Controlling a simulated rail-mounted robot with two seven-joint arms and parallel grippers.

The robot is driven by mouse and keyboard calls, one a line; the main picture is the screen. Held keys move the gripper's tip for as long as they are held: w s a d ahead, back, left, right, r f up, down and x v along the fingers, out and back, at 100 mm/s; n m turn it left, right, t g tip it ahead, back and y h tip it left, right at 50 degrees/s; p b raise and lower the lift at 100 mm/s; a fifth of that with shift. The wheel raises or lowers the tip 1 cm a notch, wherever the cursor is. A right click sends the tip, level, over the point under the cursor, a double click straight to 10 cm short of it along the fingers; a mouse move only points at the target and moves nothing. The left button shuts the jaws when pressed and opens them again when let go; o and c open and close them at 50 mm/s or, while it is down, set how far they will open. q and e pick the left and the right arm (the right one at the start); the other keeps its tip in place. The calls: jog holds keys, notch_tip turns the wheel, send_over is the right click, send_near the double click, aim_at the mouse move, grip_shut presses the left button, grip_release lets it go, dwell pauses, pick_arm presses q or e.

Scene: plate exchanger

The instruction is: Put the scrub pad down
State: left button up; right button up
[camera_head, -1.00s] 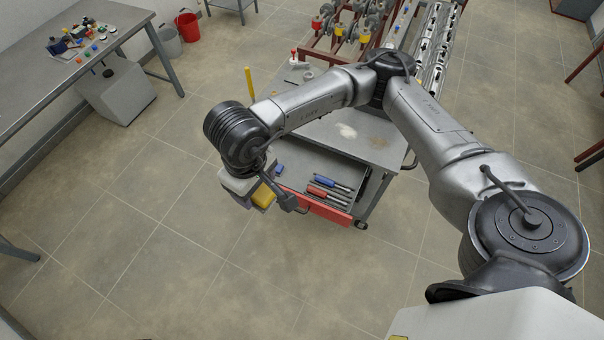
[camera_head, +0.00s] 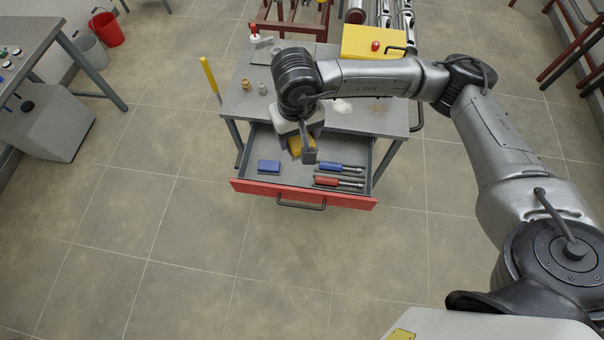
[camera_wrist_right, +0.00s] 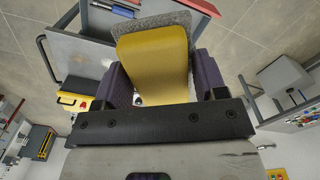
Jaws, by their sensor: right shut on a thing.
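My right gripper (camera_head: 303,148) is shut on the scrub pad (camera_head: 295,146), a yellow block with a grey rough layer. In the head view it hangs over the back middle of the open drawer (camera_head: 300,174); whether the pad touches the drawer floor cannot be told there. In the right wrist view the pad (camera_wrist_right: 152,62) sits between two dark purple fingers, its grey layer showing behind the yellow. My left gripper is not in view.
The drawer, with a red front (camera_head: 345,199), also holds a blue block (camera_head: 269,166) at left and blue-handled (camera_head: 328,166) and red-handled (camera_head: 328,182) tools at right. The cart top (camera_head: 237,108) bears small brass parts (camera_head: 262,88). A yellow case (camera_head: 372,43) stands behind.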

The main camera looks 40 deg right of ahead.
jog(key=w+d+f+m+b, duration=0.2)
jog(key=d+f+m+b, duration=0.2)
jog(key=d+f+b, duration=0.55)
jog(key=w+d+f+m+b, duration=0.1)
jog(key=d+f+m+b, duration=0.25)
jog(key=f+b, duration=1.05)
jog(key=w+d+f+m+b, duration=0.25)
jog(key=d+f+b, duration=0.4)
jog(key=f, duration=1.15)
jog(key=b, duration=0.2)
send_over(301, 173)
jog(key=shift+m, duration=0.3)
notch_tip(301, 173, down, 7)
jog(key=shift+w+f, duration=0.1)
jog(key=shift+f, duration=0.1)
jog(key=shift+f+b, duration=0.65)
jog(key=shift+f, duration=1.4)
jog(key=shift+d+f, duration=0.1)
jog(key=o, duration=0.4)
jog(key=shift+o, duration=0.8)
